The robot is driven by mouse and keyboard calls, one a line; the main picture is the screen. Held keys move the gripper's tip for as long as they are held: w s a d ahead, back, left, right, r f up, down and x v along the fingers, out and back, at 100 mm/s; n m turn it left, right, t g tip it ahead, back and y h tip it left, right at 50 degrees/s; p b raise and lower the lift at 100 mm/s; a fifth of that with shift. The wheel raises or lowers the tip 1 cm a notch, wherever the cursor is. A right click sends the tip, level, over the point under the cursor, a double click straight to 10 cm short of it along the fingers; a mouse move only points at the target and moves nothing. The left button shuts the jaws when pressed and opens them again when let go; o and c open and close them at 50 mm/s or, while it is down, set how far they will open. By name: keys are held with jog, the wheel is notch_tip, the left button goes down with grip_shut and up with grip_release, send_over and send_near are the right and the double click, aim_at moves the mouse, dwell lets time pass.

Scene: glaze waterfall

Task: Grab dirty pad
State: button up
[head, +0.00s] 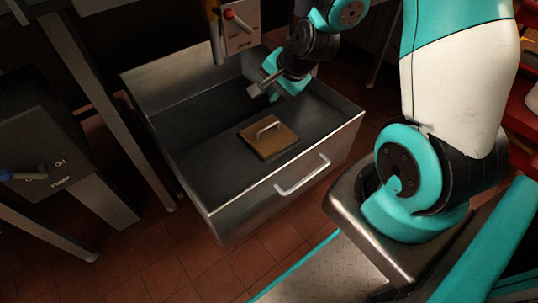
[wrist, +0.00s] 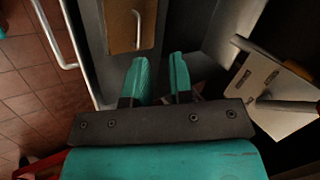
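The pad (head: 262,143) is a brown square with a metal loop handle (head: 268,127) on top. It lies flat on the floor of an open metal drawer (head: 230,200), towards the drawer's front. My gripper (head: 268,89) is over the drawer, behind the pad and apart from it. In the wrist view, its two teal fingers (wrist: 160,70) stand apart with nothing between them. The pad (wrist: 117,35) and its handle (wrist: 137,30) show at the top of the wrist view, beyond the fingertips; the pad's upper part is cut off.
A panel with a red-handled lever (head: 236,20) stands behind the drawer, close to my arm. The drawer has raised walls and a front pull handle (head: 302,175). A dark pump box (head: 45,150) stands at left. The drawer floor around the pad is clear.

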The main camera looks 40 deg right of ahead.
jog(key=d+f+m+h+b, duration=0.2)
jog(key=d+f+m+b, duration=0.3)
jog(key=f, duration=0.6)
jog(key=b, duration=0.4)
send_near(268, 127)
jog(key=shift+n+t, duration=0.3)
jog(key=shift+n, duration=0.1)
jog(key=x, duration=0.4)
jog(key=shift+s+f, duration=0.2)
jog(key=shift+f, duration=0.35)
jog(key=b+x, duration=0.3)
jog(key=x, duration=0.2)
jog(key=shift+w+d+f, duration=0.1)
jog(key=shift+w+f, duration=0.15)
jog(key=shift+w, duration=0.1)
jog(key=shift+r, duration=0.1)
grip_shut()
